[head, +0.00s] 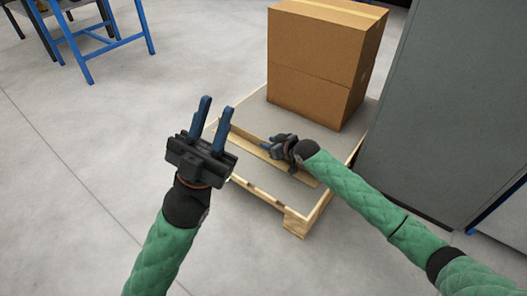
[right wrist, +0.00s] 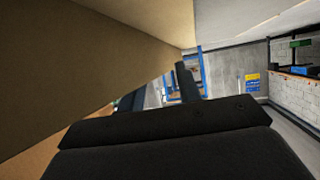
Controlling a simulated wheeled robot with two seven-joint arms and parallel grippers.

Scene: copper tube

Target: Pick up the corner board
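The corner board (head: 298,172) is a long, thin tan strip lying along the near side of a pallet, with its middle partly hidden by my right gripper. My right gripper (head: 265,150) is low over the pallet, right at the board. In the right wrist view a large tan surface (right wrist: 90,60), apparently the board close up, fills the upper left and covers part of one finger. Background shows between the right gripper's fingers (right wrist: 162,92), which stand apart; contact with the board cannot be told. My left gripper (head: 212,118) is open and empty, raised left of the pallet.
A large cardboard box (head: 320,60) stands on the back of the wooden pallet (head: 295,222). A tall grey cabinet (head: 430,120) stands close on the right. A blue-framed table (head: 105,45) is at the far left. The floor on the left is clear.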

